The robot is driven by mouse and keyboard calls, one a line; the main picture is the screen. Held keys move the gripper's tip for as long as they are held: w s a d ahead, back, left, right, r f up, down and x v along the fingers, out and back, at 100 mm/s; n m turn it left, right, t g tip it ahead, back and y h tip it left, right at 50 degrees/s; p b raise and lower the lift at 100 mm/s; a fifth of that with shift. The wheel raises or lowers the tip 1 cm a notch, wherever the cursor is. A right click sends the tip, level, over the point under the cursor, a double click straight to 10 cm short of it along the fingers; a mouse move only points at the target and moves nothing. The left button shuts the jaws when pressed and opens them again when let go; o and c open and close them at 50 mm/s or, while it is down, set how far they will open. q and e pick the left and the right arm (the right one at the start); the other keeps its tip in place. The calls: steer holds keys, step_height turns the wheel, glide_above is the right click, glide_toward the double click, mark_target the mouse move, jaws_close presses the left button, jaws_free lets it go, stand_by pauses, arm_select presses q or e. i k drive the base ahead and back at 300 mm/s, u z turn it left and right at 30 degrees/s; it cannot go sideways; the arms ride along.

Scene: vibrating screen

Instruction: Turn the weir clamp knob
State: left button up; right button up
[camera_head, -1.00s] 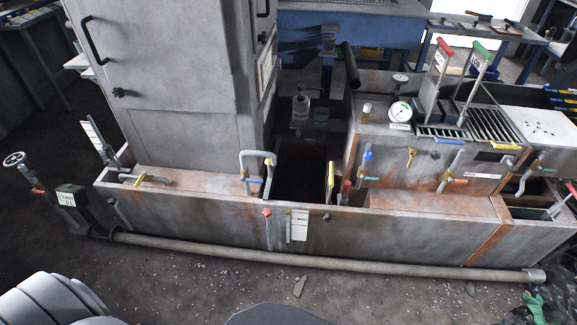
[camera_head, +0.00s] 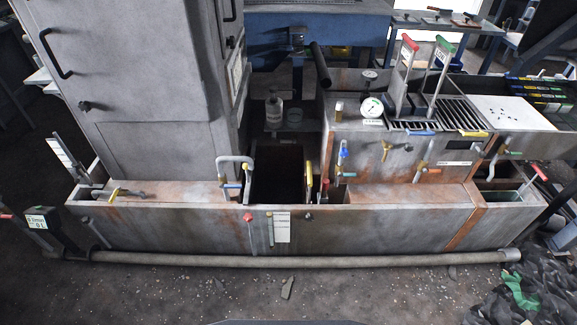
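Several knobs show on the long rusty steel trough (camera_head: 380,225), and I cannot tell for sure which is the weir clamp knob. A small dark round knob (camera_head: 308,216) sits on the trough's front wall, below an upright yellow-edged plate (camera_head: 308,178). A red knob (camera_head: 247,217) tops a thin rod on the same wall, left of a white label (camera_head: 282,227). A red-topped handle (camera_head: 325,185) stands just right of the yellow-edged plate. Neither of my grippers is in view.
A grey cabinet (camera_head: 150,110) stands behind the trough on the left. A pressure gauge (camera_head: 372,107) and red and green levers are on the right box. A pipe (camera_head: 290,260) runs along the floor in front. Dark sheeting (camera_head: 530,290) lies at lower right.

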mark_target(309, 218)
steer(key=u, duration=0.05)
steer(key=k, duration=0.5)
steer(key=z, duration=0.65)
steer(key=i, duration=0.4)
steer(key=z, duration=0.7)
steer(key=i, duration=1.15)
steer(key=u, duration=0.65)
steer(key=i, duration=0.75)
steer(key=u, duration=0.6)
